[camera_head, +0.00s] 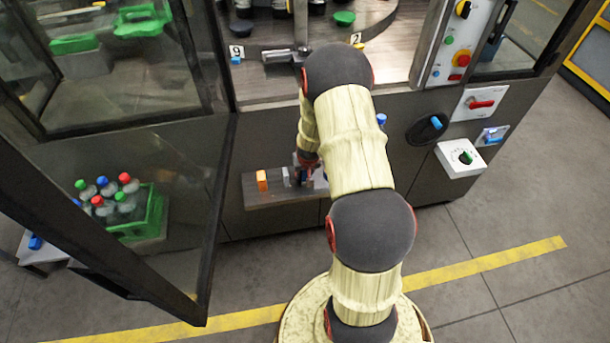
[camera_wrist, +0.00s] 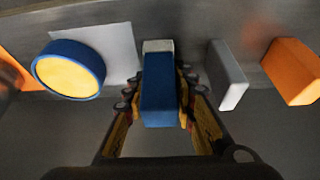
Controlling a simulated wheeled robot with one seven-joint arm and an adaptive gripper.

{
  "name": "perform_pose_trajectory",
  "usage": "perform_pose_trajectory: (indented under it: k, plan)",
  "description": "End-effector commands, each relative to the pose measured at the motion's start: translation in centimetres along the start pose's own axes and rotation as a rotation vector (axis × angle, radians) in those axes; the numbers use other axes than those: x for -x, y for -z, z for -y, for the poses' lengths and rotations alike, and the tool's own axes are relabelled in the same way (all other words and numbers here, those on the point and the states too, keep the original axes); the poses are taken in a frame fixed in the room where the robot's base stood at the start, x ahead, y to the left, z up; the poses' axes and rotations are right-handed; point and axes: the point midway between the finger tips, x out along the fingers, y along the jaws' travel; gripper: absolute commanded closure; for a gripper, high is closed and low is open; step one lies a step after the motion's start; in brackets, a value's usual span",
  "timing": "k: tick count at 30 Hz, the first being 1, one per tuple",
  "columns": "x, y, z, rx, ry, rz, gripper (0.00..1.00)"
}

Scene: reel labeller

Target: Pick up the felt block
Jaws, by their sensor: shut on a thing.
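The felt block (camera_wrist: 160,100) is a blue block with a pale grey-white far end. It stands between the two fingers of my gripper (camera_wrist: 160,84) in the wrist view, and the fingers are shut on its sides. In the head view my gripper (camera_head: 306,172) is at the low shelf on the machine front, mostly hidden behind my arm. Only a little blue shows there. I cannot tell whether the block still touches the shelf.
A grey block (camera_wrist: 228,76) and an orange block (camera_wrist: 292,72) stand beside my gripper in the wrist view. A blue-rimmed yellow disc (camera_wrist: 68,70) is on the other side. The shelf (camera_head: 258,198) is narrow. An open glass door (camera_head: 190,215) stands left of it.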

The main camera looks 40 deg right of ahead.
Motion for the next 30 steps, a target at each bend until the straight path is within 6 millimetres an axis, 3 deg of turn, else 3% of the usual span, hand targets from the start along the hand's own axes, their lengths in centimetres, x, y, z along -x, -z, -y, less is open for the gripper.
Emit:
perform_pose_trajectory:
  k: [5, 17, 26, 30]
  plan:
    - [0.0, 0.0, 0.0, 0.000, 0.000, 0.000, 0.99]
    - [0.6, 0.3, 0.0, 0.000, 0.000, -0.001, 0.99]
    - [3.4, 1.5, 0.0, 0.000, 0.000, -0.002, 0.99]
    - [5.5, 0.6, -0.2, 0.000, 0.000, -0.002, 0.99]
